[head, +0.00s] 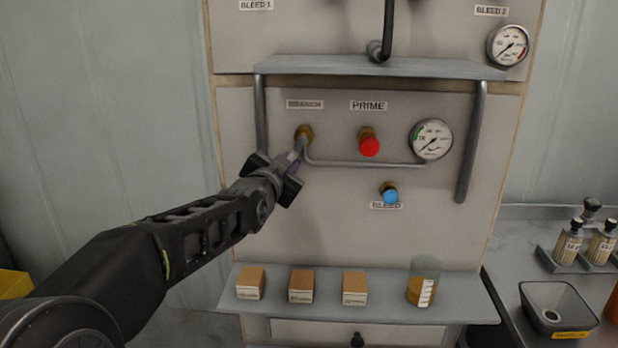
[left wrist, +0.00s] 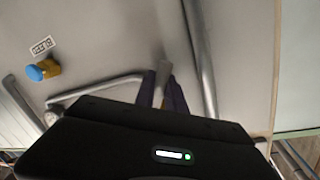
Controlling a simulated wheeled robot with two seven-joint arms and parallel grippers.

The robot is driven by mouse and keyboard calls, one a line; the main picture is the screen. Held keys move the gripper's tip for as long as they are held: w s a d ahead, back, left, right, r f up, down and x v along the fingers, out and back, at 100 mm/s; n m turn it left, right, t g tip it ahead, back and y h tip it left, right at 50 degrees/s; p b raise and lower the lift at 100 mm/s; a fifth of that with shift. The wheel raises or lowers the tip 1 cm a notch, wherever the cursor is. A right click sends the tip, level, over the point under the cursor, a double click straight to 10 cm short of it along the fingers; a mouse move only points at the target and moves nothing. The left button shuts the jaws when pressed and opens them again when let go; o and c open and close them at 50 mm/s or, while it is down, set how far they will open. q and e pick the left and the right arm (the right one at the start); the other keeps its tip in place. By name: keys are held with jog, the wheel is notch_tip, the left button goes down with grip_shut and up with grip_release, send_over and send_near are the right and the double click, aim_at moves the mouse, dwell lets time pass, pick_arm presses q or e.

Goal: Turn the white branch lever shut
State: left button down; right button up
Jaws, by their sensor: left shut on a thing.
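The branch lever (head: 299,147) is a pale handle on the brass branch valve (head: 304,132), under the BRANCH label on the panel. It slants down and to the left from the valve. My left gripper (head: 293,161) reaches up from the lower left and is shut on the lever's free end. In the left wrist view the lever (left wrist: 163,70) shows between the two dark fingers of the gripper (left wrist: 161,92). The gripped end is partly hidden by the fingers. My right gripper is in neither view.
A guard bar (head: 261,115) stands left of the valve, below a grey shelf (head: 375,66). A thin pipe (head: 365,163) runs right to a gauge (head: 431,139). A red knob (head: 369,146) and blue knob (head: 390,196) are nearby. Small boxes (head: 301,286) and a beaker (head: 423,281) stand below.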

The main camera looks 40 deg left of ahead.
pick_arm(q)
jog(key=m, duration=0.1)
jog(key=a+m+b, duration=0.1)
jog(key=shift+s+r+m+g+b, duration=0.3)
jog(key=shift+s+r, duration=0.05)
jog(key=shift+s, duration=0.05)
jog(key=m, duration=0.1)
jog(key=r+m+b, duration=0.1)
jog(key=a+m+b, duration=0.1)
jog(key=shift+s+r+g+y, duration=0.3)
jog(key=shift+s+a+r+m+g+y+b, duration=0.1)
jog(key=shift+r+m+g+y+b, duration=0.2)
jog(key=shift+r+m+b, duration=0.65)
jog(key=shift+r+m+y, duration=0.3)
jog(key=shift+r+m, duration=0.2)
jog(key=shift+m, duration=0.75)
jog(key=c, duration=1.4)
grip_release()
jog(key=shift+s, duration=0.1)
